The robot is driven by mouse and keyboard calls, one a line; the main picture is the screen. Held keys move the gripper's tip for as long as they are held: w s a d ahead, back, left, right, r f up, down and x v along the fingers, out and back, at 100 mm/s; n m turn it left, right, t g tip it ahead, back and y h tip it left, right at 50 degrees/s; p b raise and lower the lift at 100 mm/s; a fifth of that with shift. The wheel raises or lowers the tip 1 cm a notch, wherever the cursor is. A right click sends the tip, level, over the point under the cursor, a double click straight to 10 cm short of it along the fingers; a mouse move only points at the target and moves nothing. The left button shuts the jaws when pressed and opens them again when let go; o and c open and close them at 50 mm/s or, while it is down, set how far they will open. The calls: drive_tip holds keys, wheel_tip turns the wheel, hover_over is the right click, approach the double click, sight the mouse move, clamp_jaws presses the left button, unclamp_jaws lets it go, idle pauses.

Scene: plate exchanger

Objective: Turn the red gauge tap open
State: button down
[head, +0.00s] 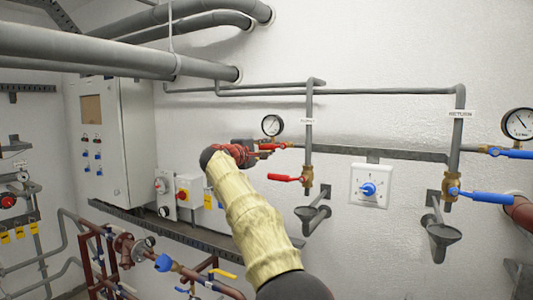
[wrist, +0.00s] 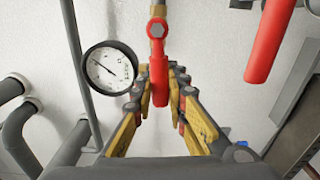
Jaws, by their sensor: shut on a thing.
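The red gauge tap has a short red handle (head: 273,146) beside the dial gauge (head: 272,125) on the wall pipework. In the wrist view its handle (wrist: 159,80) runs from a hex nut at the top down between my fingers. My gripper (head: 252,150) is at this handle, with its yellow and grey fingers (wrist: 162,92) closed on either side of it. The handle's lower end lies between the fingers. The gauge (wrist: 110,68) shows just left of the fingers in the wrist view.
A longer red lever (head: 284,178) sits below and right of the gauge tap, and shows in the wrist view (wrist: 270,42). A vertical supply pipe (head: 309,130) stands right of the tap.

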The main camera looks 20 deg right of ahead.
drive_tip(key=shift+r+m, duration=0.15)
drive_tip(key=shift+m, duration=0.35)
drive_tip(key=c, duration=1.7)
unclamp_jaws()
drive_tip(key=shift+r, duration=0.1)
drive_tip(key=shift+c, duration=0.2)
drive_tip(key=v, duration=1.2)
